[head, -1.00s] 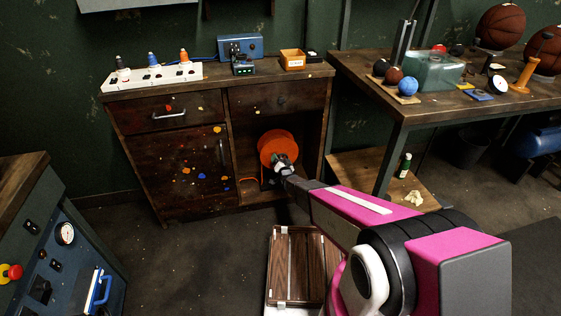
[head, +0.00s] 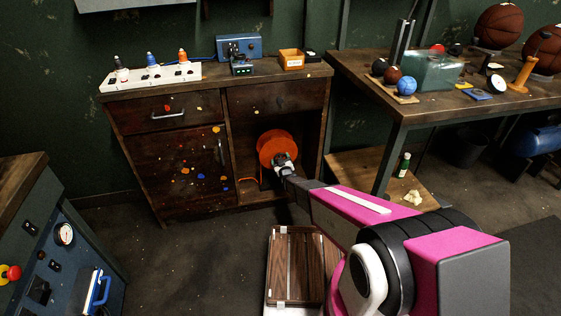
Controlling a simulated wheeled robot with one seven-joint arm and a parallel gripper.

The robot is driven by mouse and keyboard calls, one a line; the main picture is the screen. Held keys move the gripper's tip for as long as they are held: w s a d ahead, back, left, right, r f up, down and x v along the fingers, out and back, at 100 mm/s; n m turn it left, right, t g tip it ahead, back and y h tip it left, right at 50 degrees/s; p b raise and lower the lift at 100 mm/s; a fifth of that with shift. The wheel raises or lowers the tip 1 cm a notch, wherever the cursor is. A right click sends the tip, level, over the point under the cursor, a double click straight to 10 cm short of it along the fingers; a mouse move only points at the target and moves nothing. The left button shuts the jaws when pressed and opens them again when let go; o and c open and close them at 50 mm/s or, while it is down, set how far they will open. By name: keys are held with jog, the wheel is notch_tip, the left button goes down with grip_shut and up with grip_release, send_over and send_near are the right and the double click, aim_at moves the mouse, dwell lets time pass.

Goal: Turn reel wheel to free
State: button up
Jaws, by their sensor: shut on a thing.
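The orange reel wheel (head: 277,145) stands upright inside the open right compartment of the dark wooden cabinet. A short orange cord end shows at its lower left. My gripper (head: 281,161) reaches in from the lower right and is shut at the wheel's lower front part. The fingertips are small in the view, and my gripper hides the wheel's lower edge and the exact part it holds.
The cabinet (head: 180,165) has a paint-spotted door on the left and a drawer above the opening. A workbench (head: 440,105) with basketballs stands at right. A wooden case (head: 297,262) lies on the floor below my arm. A blue control panel (head: 70,260) is at left.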

jog(key=n, duration=0.7)
jog(key=shift+d, duration=0.15)
jog(key=n, duration=0.4)
jog(key=shift+r, duration=0.15)
jog(key=n, duration=0.3)
jog(key=shift+r+n, duration=0.1)
jog(key=shift+n, duration=0.2)
jog(key=n, duration=0.3)
jog(key=shift+r+n, duration=0.1)
jog(key=shift+n, duration=0.2)
jog(key=n, duration=0.3)
jog(key=shift+r+n, duration=0.1)
jog(key=shift+n, duration=0.2)
jog(key=n, duration=0.4)
jog(key=shift+r, duration=0.1)
jog(key=shift+s+a+n, duration=0.1)
jog(key=shift+a+n, duration=0.1)
jog(key=shift+n, duration=1.6)
